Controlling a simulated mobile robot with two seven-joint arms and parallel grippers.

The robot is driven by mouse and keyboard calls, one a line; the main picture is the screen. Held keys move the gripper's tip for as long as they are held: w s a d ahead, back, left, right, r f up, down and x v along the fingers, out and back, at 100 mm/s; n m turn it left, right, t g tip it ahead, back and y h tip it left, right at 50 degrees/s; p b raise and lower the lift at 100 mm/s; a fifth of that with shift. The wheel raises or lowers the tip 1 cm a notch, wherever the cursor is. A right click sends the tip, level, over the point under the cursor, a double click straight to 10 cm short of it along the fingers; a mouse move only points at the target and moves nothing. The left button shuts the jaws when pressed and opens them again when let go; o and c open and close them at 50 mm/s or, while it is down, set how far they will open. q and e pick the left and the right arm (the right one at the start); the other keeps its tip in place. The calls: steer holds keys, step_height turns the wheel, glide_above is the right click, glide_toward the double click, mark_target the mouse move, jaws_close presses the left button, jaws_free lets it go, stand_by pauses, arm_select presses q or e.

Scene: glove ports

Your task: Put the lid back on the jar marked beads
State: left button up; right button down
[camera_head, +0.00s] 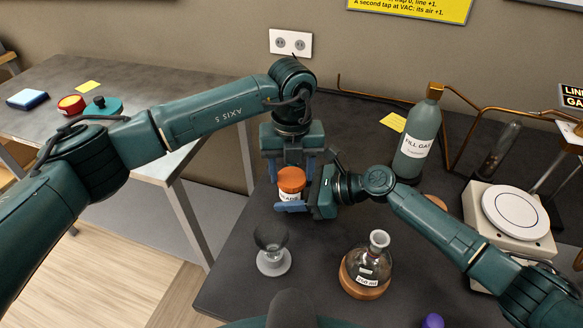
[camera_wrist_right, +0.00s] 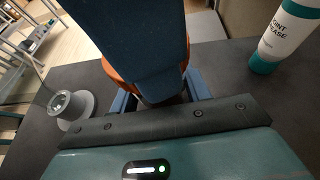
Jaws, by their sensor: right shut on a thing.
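The jar (camera_head: 290,196) stands on the dark bench with its orange lid (camera_head: 291,180) at its mouth. Its label is partly covered; only some letters show. My right gripper (camera_head: 291,207) comes from the right and is shut on the jar's body, low down. My left gripper (camera_head: 292,168) points down from above, its fingers on either side of the lid. Whether they touch the lid I cannot tell. In the right wrist view, a blue finger of my left gripper hides most of the jar and lid; an orange edge of the lid (camera_wrist_right: 118,75) shows beside it.
A grey glass piece on a round foot (camera_head: 273,262) and a round flask (camera_head: 368,268) on a cork ring stand in front. A tall gas bottle (camera_head: 414,145) and a white-topped device (camera_head: 510,213) stand right. The grease bottle (camera_wrist_right: 285,38) shows in the wrist view.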

arm_select(q)
steer(key=c, duration=0.3)
steer(key=m, duration=1.2)
steer(key=shift+m, duration=0.4)
steer(key=m, duration=0.6)
steer(key=shift+w+m, duration=0.1)
steer(key=shift+m, duration=0.2)
steer(key=m, duration=0.5)
steer(key=o, duration=1.1)
steer(key=shift+c, duration=0.2)
